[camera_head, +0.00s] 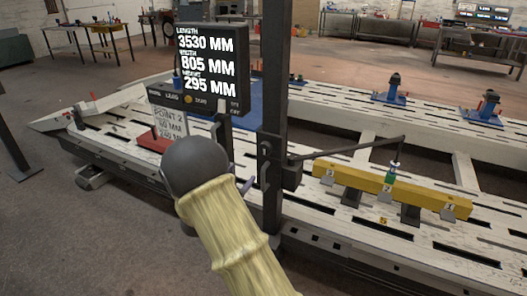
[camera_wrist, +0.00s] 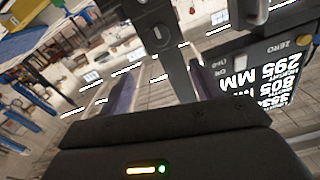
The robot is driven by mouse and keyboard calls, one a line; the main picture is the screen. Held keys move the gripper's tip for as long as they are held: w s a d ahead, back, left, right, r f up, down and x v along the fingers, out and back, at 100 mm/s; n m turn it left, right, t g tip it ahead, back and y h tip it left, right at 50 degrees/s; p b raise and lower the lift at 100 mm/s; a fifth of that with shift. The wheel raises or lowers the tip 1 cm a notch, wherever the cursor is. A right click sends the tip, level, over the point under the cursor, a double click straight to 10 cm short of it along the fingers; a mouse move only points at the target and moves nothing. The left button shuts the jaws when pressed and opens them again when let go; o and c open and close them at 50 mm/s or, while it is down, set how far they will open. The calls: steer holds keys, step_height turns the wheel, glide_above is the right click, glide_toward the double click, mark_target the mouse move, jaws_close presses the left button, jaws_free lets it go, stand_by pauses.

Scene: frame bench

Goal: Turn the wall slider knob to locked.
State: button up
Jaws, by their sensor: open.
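A black upright post (camera_head: 273,70) stands on the near side of the white frame bench. A dark slider block on it carries a small knob (camera_head: 265,148) facing me, with small pale marks nearby; its setting is too small to read. In the wrist view, the knob (camera_wrist: 160,38) shows on the dark post ahead of the fingers. My gripper (camera_wrist: 164,72) is open and empty, its two purple-grey fingers apart with the post between them in the picture. In the head view, my arm hides most of the gripper, left of the post; one purple fingertip shows.
A black display (camera_head: 210,70) with white measurements stands just left of the post. A thin dark arm reaches right from the slider block over a yellow beam (camera_head: 395,190). The slotted white bench (camera_head: 330,232) spreads behind. Blue clamps (camera_head: 390,98) stand farther back.

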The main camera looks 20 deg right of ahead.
mark_target(264, 149)
steer(key=x, duration=1.7)
steer(key=shift+w+d, duration=0.1)
steer(key=c, duration=1)
